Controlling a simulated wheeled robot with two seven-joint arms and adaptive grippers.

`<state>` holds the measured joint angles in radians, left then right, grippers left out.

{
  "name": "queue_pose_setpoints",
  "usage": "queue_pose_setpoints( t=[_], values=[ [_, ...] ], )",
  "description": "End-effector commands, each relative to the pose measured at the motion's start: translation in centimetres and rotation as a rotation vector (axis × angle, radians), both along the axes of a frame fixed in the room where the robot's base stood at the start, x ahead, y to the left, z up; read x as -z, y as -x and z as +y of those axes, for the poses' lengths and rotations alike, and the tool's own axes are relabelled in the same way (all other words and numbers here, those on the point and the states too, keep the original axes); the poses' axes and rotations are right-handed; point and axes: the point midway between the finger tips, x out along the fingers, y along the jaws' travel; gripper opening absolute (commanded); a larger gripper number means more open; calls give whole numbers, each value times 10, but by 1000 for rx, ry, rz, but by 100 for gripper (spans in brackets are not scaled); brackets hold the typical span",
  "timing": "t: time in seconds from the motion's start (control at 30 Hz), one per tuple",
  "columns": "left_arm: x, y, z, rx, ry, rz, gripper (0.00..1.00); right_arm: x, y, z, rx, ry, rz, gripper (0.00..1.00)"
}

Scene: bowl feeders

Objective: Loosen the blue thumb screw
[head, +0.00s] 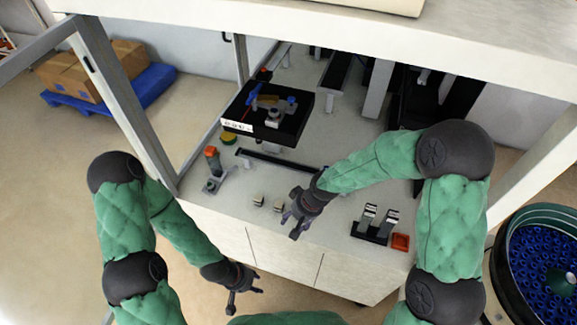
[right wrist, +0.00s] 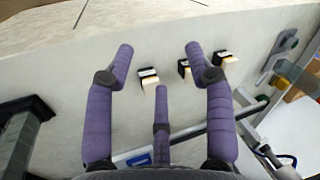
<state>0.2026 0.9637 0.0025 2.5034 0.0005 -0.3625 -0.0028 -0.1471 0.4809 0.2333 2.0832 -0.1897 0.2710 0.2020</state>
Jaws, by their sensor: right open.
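A black box-like unit (head: 283,128) stands on the bench under the frame. On its top are a small blue lever-like part (head: 252,92) and a second blue part (head: 292,101) beside a metal fitting. I cannot tell at this size which is the blue thumb screw. My right gripper (head: 297,224) is open and empty above the bench's front edge, well short of the unit. Its spread purple fingers also show in the right wrist view (right wrist: 162,85). My left gripper (head: 243,296) hangs low in front of the cabinet, holding nothing visible; its opening is unclear.
Small light-topped blocks (head: 259,201) sit near the front edge. An orange-topped post (head: 212,158) stands left, a black rail (head: 280,161) lies before the unit. A black clip holder (head: 374,225) and red button box (head: 400,242) are right. Frame posts flank the bench.

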Motion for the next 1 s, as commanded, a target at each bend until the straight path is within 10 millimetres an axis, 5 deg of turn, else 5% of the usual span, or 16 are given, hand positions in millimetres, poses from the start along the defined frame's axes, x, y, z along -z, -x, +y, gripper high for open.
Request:
queue_pose_setpoints(
  t=[0.23, 0.5, 0.73, 1.0],
  values=[
    [9, 0, 0, 0, 0, 0, 40, -35, -62, -10, -147, 31, -78, 54],
    [24, 0, 0, 0, 0, 0, 40, -137, -146, -38, -478, 71, -208, 54],
    [33, 0, 0, 0, 0, 0, 40, -223, -173, -61, -715, 80, -304, 54],
    [40, 0, 0, 0, 0, 0, 40, -299, -175, -82, -934, 81, -396, 54]
  ],
)
